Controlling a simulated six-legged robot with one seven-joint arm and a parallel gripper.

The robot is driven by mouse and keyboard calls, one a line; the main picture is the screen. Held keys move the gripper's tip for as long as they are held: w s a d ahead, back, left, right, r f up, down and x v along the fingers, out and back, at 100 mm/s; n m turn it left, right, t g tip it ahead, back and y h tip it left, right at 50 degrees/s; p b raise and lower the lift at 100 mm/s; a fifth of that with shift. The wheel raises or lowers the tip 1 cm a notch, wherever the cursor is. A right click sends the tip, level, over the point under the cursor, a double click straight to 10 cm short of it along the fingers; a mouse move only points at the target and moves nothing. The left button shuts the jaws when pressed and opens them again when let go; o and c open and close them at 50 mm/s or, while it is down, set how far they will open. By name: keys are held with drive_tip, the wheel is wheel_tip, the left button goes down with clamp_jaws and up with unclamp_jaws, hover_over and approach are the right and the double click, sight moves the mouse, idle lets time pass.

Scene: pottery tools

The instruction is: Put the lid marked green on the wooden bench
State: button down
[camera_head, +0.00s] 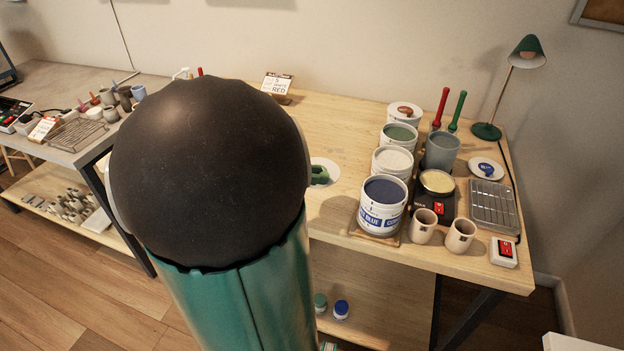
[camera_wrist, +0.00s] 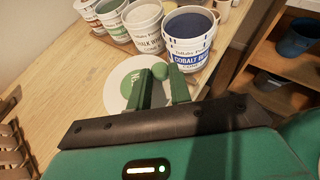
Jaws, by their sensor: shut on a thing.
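The lid marked green is a white disc with a green round label (camera_wrist: 127,88), in the wrist view just left of my gripper. My gripper (camera_wrist: 162,86) is shut on its green knob (camera_wrist: 160,71), which shows between the two green fingers. In the head view the lid (camera_head: 330,165) shows as a white edge over the wooden bench (camera_head: 335,118), partly hidden by my arm. I cannot tell whether it touches the bench top.
Paint cans stand right of the lid, the cobalt blue can (camera_head: 383,205) nearest. A lid with a blue knob (camera_head: 487,168) lies by the green lamp (camera_head: 487,131). Two cups (camera_head: 423,226) stand near the front edge.

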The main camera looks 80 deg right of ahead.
drive_tip(key=d+f, duration=0.1)
drive_tip(key=d, duration=0.1)
drive_tip(key=w+d+f, duration=0.1)
drive_tip(key=d, duration=0.1)
drive_tip(key=w+d+f, duration=0.1)
drive_tip(key=d, duration=0.2)
drive_tip(key=shift+f, duration=0.15)
drive_tip(key=d+f, duration=0.2)
drive_tip(key=w+d+f, duration=0.1)
drive_tip(key=f, duration=0.2)
drive_tip(key=shift+d, duration=0.4)
drive_tip(key=shift+w+d+f, duration=0.15)
drive_tip(key=shift+d+f, duration=0.2)
drive_tip(key=shift+f, duration=1.6)
drive_tip(key=shift+f, duration=0.15)
drive_tip(key=c, duration=1.3)
unclamp_jaws()
drive_tip(key=shift+w+r, duration=0.15)
drive_tip(key=shift+r, duration=0.1)
drive_tip(key=v, duration=1.1)
drive_tip(key=shift+w+a+r, duration=0.15)
drive_tip(key=shift+w+a, duration=0.05)
drive_tip(key=shift+a, duration=0.05)
